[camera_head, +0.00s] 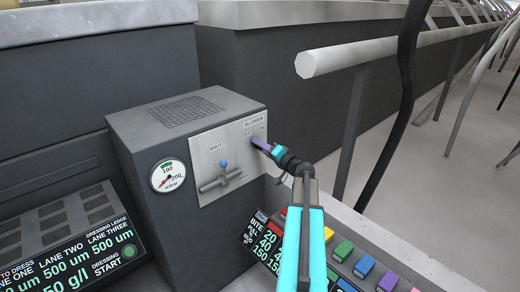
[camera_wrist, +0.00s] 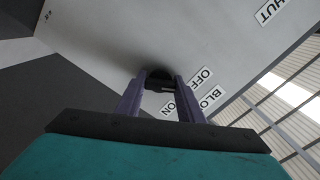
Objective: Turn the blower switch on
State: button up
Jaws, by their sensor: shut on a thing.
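The blower switch (camera_wrist: 159,80) is a small dark knob on the grey panel, between the tips of my gripper in the wrist view. Labels reading OFF, ON and part of BLOWER lie beside it there. In the head view the panel (camera_head: 207,156) is on the front of a dark box, and the BLOWER label (camera_head: 254,121) is at its upper right. My gripper (camera_head: 262,145) reaches the panel just below that label. It also shows in the wrist view (camera_wrist: 160,82), its purple fingers closed on the switch. The fingers partly hide the switch, and I cannot tell which way it is set.
A valve handle with a blue knob (camera_head: 224,164) is on the same panel, under the SHUT label. A pressure gauge (camera_head: 168,176) sits left of it. A pale rail (camera_head: 330,59) and a black hose stand right.

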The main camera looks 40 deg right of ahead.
jog(key=m+b, duration=0.1)
jog(key=m, duration=0.1)
jog(key=shift+f+m+b, duration=0.1)
jog(key=shift+m+b, duration=0.25)
jog(key=shift+m, duration=0.05)
jog(key=m, duration=0.3)
jog(key=shift+m+b, duration=0.4)
jog(key=m, duration=0.4)
jog(key=shift+m+p, duration=0.75)
jog(key=shift+m, duration=1.05)
jog(key=o, duration=1.1)
jog(key=shift+c, duration=0.2)
jog(key=shift+s, duration=0.1)
